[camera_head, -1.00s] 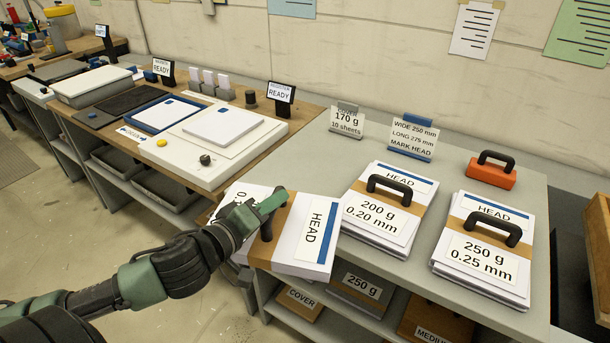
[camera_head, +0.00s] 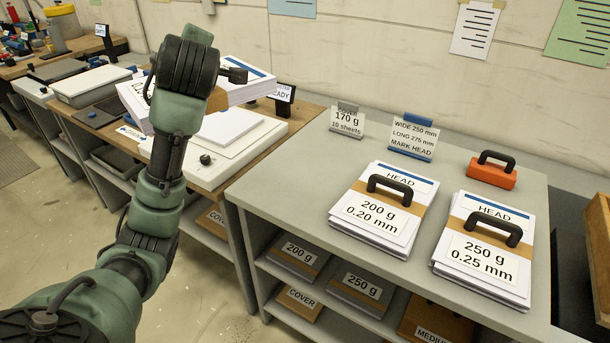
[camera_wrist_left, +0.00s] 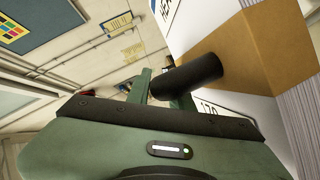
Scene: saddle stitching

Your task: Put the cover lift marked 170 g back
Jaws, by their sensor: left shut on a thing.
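My left gripper (camera_wrist_left: 160,88) is shut on the black handle of the cover lift marked 170 g (camera_head: 249,88). The lift is a white paper stack with a brown band and a blue stripe. It is held in the air over the left bench, tilted and partly hidden behind my arm. The wrist view shows the handle between the fingers and part of the "170" label (camera_wrist_left: 208,108). The sign reading 170 g, 10 sheets (camera_head: 347,118) stands at the back left of the grey table (camera_head: 290,180). My right gripper is not in view.
The 200 g lift (camera_head: 378,212) and the 250 g lift (camera_head: 485,250) sit on the grey table. An orange handled block (camera_head: 491,172) is behind them. The table's left part is clear. A white board (camera_head: 225,150) and a READY sign (camera_head: 283,93) are on the left bench.

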